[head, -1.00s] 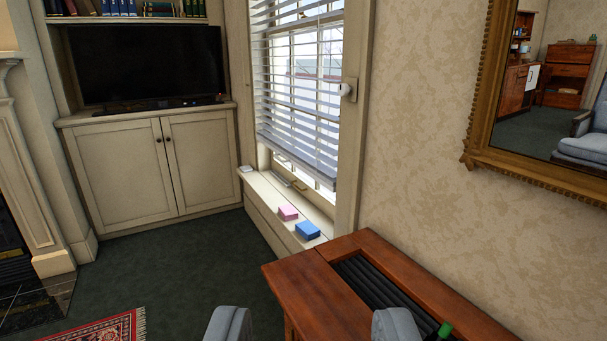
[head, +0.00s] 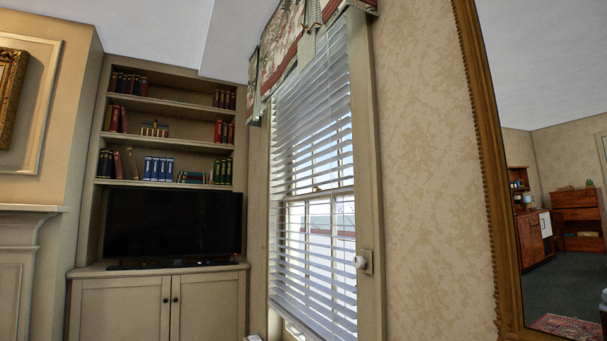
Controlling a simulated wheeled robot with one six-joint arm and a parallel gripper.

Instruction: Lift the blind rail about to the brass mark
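The white slatted blind (head: 312,150) hangs down over the window on the right wall, its slats tilted partly open. Its bottom rail (head: 302,319) is low in the window, near the lower picture edge, with a narrow bright gap under it. A small brass-coloured spot (head: 317,189) shows between slats near the middle of the window; I cannot tell whether it is the brass mark. A white round knob (head: 360,262) sits on a plate on the right window frame. My gripper is not in this view.
A patterned valance (head: 290,50) covers the window top. A bookcase with a dark television (head: 172,223) stands left, above a cabinet (head: 120,308). A gilt-framed mirror (head: 492,190) hangs at right. The sill and floor ahead are mostly out of view.

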